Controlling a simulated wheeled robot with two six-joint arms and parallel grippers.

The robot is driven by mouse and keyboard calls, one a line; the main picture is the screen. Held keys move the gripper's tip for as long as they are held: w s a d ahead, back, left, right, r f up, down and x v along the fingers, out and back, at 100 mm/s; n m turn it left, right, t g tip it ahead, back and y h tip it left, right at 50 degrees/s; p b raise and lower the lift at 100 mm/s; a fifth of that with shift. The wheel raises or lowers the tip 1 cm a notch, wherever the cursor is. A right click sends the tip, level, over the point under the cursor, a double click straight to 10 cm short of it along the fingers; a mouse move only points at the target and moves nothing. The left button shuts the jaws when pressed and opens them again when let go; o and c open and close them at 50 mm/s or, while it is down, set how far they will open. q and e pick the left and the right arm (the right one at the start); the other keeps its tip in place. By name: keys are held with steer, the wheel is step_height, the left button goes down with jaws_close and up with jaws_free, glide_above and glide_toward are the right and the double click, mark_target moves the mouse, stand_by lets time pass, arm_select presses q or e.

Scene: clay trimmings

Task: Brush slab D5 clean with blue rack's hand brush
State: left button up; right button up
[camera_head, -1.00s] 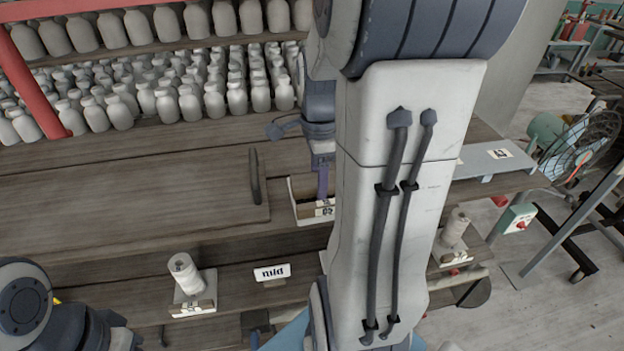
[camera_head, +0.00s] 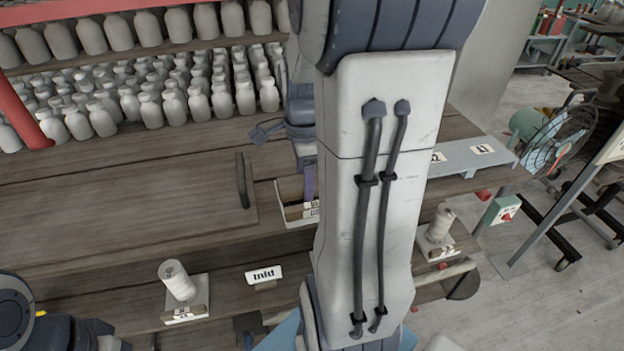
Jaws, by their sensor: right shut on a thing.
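My right arm hangs down through the middle of the view and hides much of the bench behind it. My right gripper (camera_head: 308,182) shows only in part, left of that arm, pointing down at a small pale open box (camera_head: 296,211) with labels on its front. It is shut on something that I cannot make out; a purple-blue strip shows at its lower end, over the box. Slab D5, the hand brush and the blue rack cannot be told apart with certainty here. My left arm shows only in the lower left corner, its gripper out of view.
A grey labelled board (camera_head: 462,160) lies at right, near a fan (camera_head: 558,138).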

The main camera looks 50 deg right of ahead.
mark_target(290, 183)
steer(key=shift+w+a+f, duration=0.1)
steer(key=shift+w+a, duration=0.3)
steer(key=shift+a, duration=0.25)
steer(key=shift+w+a, duration=0.35)
steer(key=shift+a, duration=0.3)
steer(key=shift+s+d+p, duration=0.25)
steer(key=shift+s+d, duration=0.1)
steer(key=shift+d, duration=0.25)
steer(key=shift+s+d+p, duration=0.2)
steer(key=shift+s+d, duration=0.15)
steer(key=shift+d, duration=0.2)
steer(key=shift+s+d, duration=0.45)
steer(key=shift+d, duration=0.25)
steer(key=shift+s+d, duration=0.4)
steer(key=shift+d, duration=0.25)
steer(key=shift+w+a+p, duration=0.2)
steer(key=shift+w+a, duration=0.2)
steer(key=shift+a, duration=0.2)
steer(key=shift+w+a+p, duration=0.2)
steer(key=shift+w+a, duration=0.2)
steer(key=shift+a, duration=0.2)
steer(key=shift+w+a, duration=0.4)
steer(key=shift+a, duration=0.3)
steer(key=shift+w+a, duration=0.35)
steer(key=shift+a, duration=0.3)
